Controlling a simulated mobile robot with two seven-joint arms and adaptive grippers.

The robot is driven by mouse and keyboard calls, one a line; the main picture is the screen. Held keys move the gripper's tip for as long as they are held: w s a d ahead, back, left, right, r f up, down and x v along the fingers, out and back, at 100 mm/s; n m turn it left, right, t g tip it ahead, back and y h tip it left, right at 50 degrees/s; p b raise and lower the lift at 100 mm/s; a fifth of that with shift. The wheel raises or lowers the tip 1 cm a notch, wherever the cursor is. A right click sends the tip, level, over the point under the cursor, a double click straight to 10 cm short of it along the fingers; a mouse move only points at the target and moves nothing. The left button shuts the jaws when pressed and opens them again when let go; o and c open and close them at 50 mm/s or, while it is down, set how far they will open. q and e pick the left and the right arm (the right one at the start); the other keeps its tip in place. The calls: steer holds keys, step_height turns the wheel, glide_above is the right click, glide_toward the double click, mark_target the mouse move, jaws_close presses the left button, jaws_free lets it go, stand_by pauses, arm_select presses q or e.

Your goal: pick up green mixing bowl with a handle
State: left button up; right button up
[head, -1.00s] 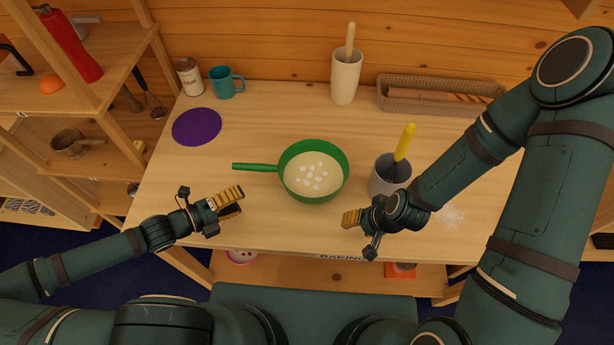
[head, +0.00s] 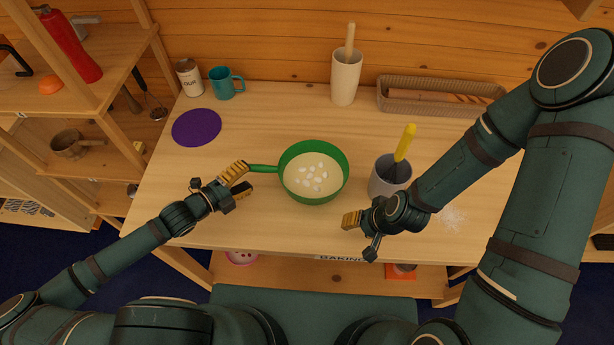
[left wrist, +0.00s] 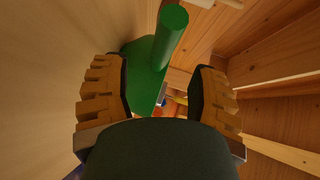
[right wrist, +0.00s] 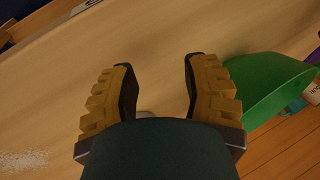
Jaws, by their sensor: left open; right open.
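The green mixing bowl (head: 315,150) stands upright on the table, holding pale contents with several white pieces. Its straight green handle (head: 264,168) points left. My left gripper (head: 243,180) is open at the free end of the handle. In the left wrist view, the handle (left wrist: 172,32) shows ahead between the open fingers (left wrist: 160,92), with the bowl (left wrist: 146,75) beyond it. Whether the fingers touch the handle cannot be told. My right gripper (head: 350,219) is open and empty, below and right of the bowl. The bowl also shows at the right of the right wrist view (right wrist: 265,85).
A grey container (head: 388,181) with a yellow-handled tool stands right of the bowl. A purple disc (head: 197,127), a can (head: 189,78), a teal mug (head: 223,84), a tall white vase (head: 345,80) and a basket (head: 440,106) stand behind. The table's front middle is clear.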

mark_target(255, 171)
arm_select(q)
steer(key=x, duration=0.5)
jaws_close()
steer(key=shift+r, duration=0.1)
